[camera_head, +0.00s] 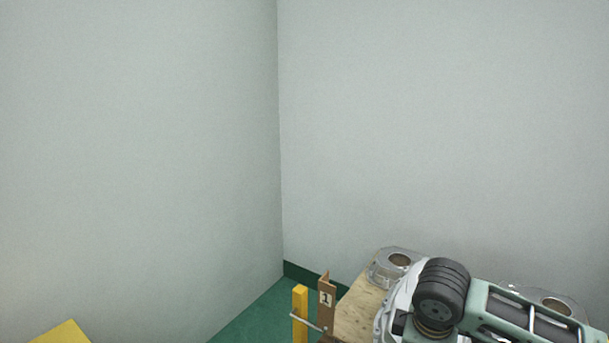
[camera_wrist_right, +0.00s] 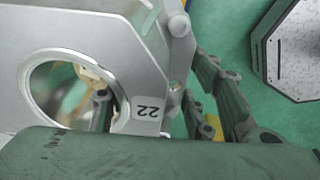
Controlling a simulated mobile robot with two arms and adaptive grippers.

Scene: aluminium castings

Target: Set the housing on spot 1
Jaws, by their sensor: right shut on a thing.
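The housing, a grey metal casting with a large round opening and a label reading 22 upside down, fills the left of the right wrist view (camera_wrist_right: 75,45). My right gripper (camera_wrist_right: 200,105) is shut on it; dark finger links show at its right side, and the contact is partly hidden. In the head view a pale curved edge, probably the same housing (camera_head: 392,307), shows beside my right wrist, which hides the fingers. A brown post with a label 1 (camera_head: 326,298) stands at the left edge of a wooden surface (camera_head: 357,312). My left gripper is not in view.
A casting with a round bore (camera_head: 385,275) sits at the wood's far end; another (camera_head: 562,304) shows behind my right arm. A yellow post (camera_head: 300,312) stands beside the label post. A grey flat-topped object (camera_wrist_right: 300,50) is at the right wrist view's upper right.

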